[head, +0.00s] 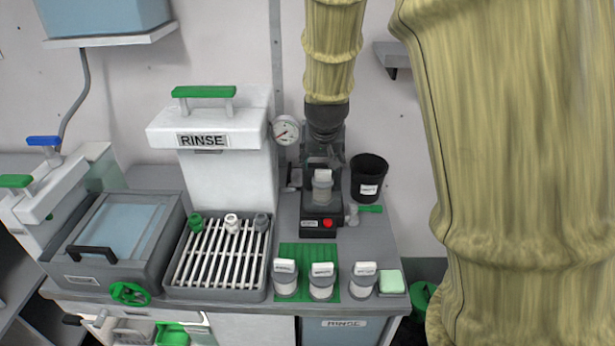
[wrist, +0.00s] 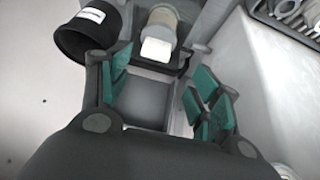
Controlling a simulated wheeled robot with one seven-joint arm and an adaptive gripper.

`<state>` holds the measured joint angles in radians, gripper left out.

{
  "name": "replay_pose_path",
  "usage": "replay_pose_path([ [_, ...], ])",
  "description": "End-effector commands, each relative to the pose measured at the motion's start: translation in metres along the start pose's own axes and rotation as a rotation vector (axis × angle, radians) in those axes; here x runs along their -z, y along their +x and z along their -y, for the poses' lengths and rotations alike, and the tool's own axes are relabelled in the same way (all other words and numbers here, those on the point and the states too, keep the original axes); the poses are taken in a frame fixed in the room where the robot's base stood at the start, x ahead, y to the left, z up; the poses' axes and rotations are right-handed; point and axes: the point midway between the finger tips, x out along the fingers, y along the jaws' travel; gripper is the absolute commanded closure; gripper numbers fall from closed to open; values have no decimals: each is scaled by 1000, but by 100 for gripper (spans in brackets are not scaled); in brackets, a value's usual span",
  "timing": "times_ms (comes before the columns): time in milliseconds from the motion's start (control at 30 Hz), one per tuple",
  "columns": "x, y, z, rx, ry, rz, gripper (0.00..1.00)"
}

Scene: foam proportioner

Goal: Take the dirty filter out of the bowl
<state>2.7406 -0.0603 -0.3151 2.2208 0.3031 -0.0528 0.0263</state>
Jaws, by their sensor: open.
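A grey-beige cylindrical filter (head: 322,190) with a white tab stands upright in the black housing (head: 318,222) with a red button, at the back of the counter. I cannot make out the bowl's rim around it. In the wrist view the filter (wrist: 166,24) and its white tab are at the top centre, beyond my fingertips. My gripper (head: 323,163) is just behind and above the filter in the head view. In the wrist view my gripper (wrist: 156,85) is open, with green pads apart and nothing between them.
A black bin (head: 369,180) stands right of the housing. A green valve handle (head: 370,209) sticks out beside it. A white RINSE unit (head: 215,150) and slatted rack (head: 218,262) are left.

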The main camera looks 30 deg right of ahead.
Motion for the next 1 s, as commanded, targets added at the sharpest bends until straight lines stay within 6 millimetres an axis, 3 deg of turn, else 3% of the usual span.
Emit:
replay_pose_path([
  [167,-5,1,-6,4,4,-6,37],
  [533,1,52,0,-2,1,4,37],
  [833,2,63,-1,-2,1,3,37],
  [1000,3,80,0,-2,0,6,37],
])
